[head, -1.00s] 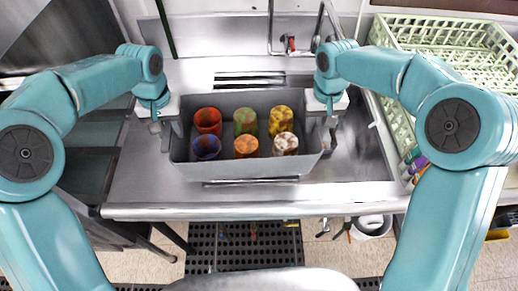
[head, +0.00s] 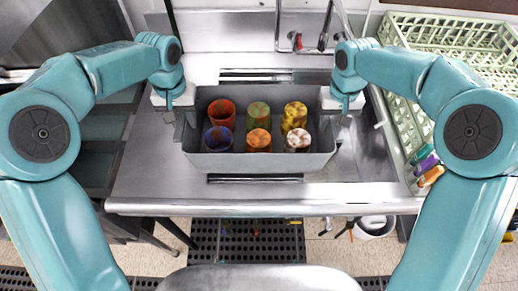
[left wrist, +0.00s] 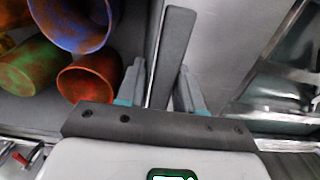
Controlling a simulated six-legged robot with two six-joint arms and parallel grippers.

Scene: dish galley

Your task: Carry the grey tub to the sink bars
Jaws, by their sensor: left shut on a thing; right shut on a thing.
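The grey tub (head: 260,163) is level in the middle of the head view and holds several coloured cups: red, green, yellow, blue, orange and brown-white. My left gripper (head: 170,116) is shut on the tub's left end; in the left wrist view its fingers (left wrist: 160,88) stand on both sides of a dark grey upright part of the tub (left wrist: 173,50). My right gripper (head: 345,119) is shut on the tub's right end. Dark slots with bars, apparently the sink bars (head: 252,76), show behind the tub and in front of it. I cannot tell whether the tub's underside touches them.
The steel counter (head: 150,190) is bare to the left and in front. A tap (head: 297,42) stands behind the tub. A pale green rack (head: 405,25) is at the right, with coloured bottles (head: 428,166) near it. A black mat (head: 250,240) lies on the floor.

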